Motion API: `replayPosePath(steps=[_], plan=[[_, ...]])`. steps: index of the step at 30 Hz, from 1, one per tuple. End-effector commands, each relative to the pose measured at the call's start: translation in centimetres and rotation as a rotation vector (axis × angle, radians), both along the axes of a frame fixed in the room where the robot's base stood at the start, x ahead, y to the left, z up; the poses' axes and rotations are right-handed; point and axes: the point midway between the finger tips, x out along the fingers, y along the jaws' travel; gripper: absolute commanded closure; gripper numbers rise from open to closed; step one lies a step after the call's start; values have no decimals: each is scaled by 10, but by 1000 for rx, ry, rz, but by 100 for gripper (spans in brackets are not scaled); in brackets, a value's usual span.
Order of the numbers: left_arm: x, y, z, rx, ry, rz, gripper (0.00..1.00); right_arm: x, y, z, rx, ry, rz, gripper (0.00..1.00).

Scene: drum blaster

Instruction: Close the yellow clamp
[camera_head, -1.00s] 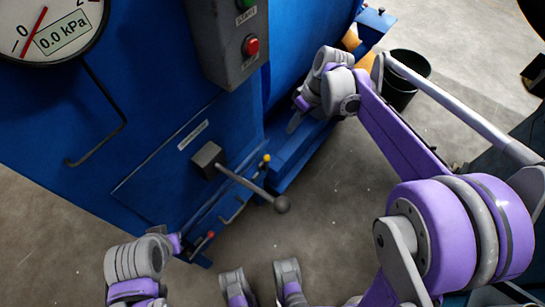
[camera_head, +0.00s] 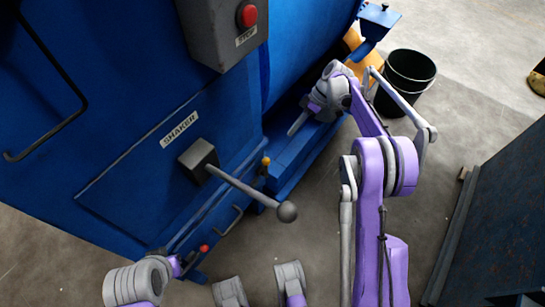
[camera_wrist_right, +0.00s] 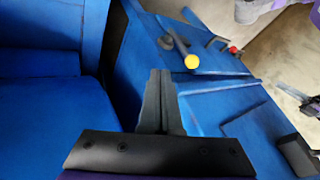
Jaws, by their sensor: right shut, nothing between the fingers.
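The yellow clamp shows as a small yellow knob (camera_head: 266,161) on the lower edge of the blue machine. In the right wrist view its yellow ball end (camera_wrist_right: 192,62) sits on a dark lever beside a blue panel. My right gripper (camera_head: 294,127) is shut and empty, above and to the right of the knob in the head view. In the right wrist view its fingers (camera_wrist_right: 160,74) are together, left of the yellow ball and apart from it. My left arm's wrist is at the lower left; its gripper (camera_head: 175,266) shows only partly and its fingers are unclear.
A lever with a round grey ball (camera_head: 287,211) juts out from the shaker panel. A red knob (camera_head: 204,248) and a handle (camera_head: 230,221) are on the machine's lower edge. A black bucket (camera_head: 406,82) stands behind my right arm.

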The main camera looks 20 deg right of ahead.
Motion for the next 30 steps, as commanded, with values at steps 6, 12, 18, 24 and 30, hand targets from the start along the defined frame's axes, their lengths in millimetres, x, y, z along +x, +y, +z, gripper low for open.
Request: replayPosePath(steps=[6, 12, 18, 24, 30], plan=[[0, 0, -1, 0, 0, 0, 100, 0, 2, -3, -1, 0, 0, 100], [1, 0, -10, 0, 3, 0, 100, -3, 19, -26, -1, 1, 2, 100], [3, 0, -22, 0, 6, 0, 100, -8, 45, -61, 0, 1, 2, 100], [5, 0, -30, 0, 7, 0, 100, -20, 68, -81, -1, 0, 0, 100], [5, 0, -34, 0, 8, 0, 100, -37, 82, -80, -1, 1, 0, 100]])
